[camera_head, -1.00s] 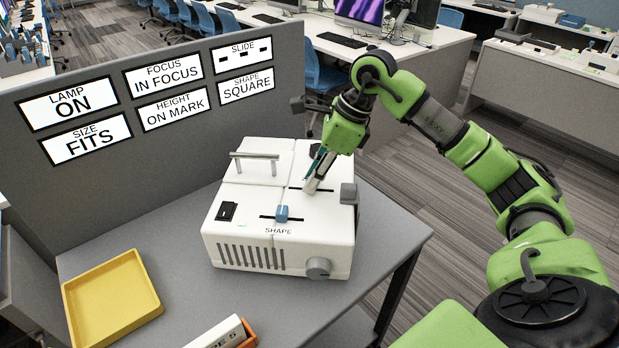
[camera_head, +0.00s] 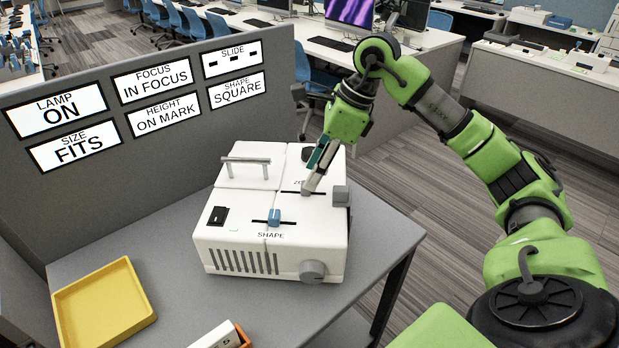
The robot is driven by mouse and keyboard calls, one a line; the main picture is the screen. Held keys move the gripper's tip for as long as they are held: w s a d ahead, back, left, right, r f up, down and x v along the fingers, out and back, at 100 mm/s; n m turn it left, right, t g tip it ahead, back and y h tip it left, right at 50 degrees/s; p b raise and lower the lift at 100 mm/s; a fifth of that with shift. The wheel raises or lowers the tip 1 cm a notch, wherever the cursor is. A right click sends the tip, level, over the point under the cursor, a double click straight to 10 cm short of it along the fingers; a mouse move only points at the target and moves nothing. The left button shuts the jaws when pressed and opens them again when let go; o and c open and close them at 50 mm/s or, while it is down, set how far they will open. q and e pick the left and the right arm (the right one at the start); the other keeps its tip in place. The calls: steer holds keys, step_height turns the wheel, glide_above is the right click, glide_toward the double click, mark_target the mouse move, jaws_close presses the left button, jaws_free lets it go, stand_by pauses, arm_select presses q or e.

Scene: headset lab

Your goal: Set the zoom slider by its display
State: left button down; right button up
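The white projector-like box (camera_head: 228,200) stands on the grey table. Its upper slot, with a partly covered label starting "ZO", lies under my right gripper (camera_head: 311,186). The gripper's fingertips are down at this slot; the zoom knob is hidden by them, and I cannot tell whether they grip it. The SIZE display (camera_head: 73,145) on the grey partition reads FITS. My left gripper is not in view.
The blue SHAPE slider (camera_head: 274,216), a black switch (camera_head: 217,215), a grey knob (camera_head: 312,271) and a handle (camera_head: 246,161) are on the box. A yellow tray (camera_head: 104,305) is at left. The other displays read LAMP ON, IN FOCUS, ON MARK and SQUARE; SLIDE shows dashes.

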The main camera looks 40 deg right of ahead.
steer(key=v, duration=0.8)
steer(key=shift+r, duration=0.3)
steer(key=shift+s+d, duration=0.1)
steer(key=shift+s, duration=0.05)
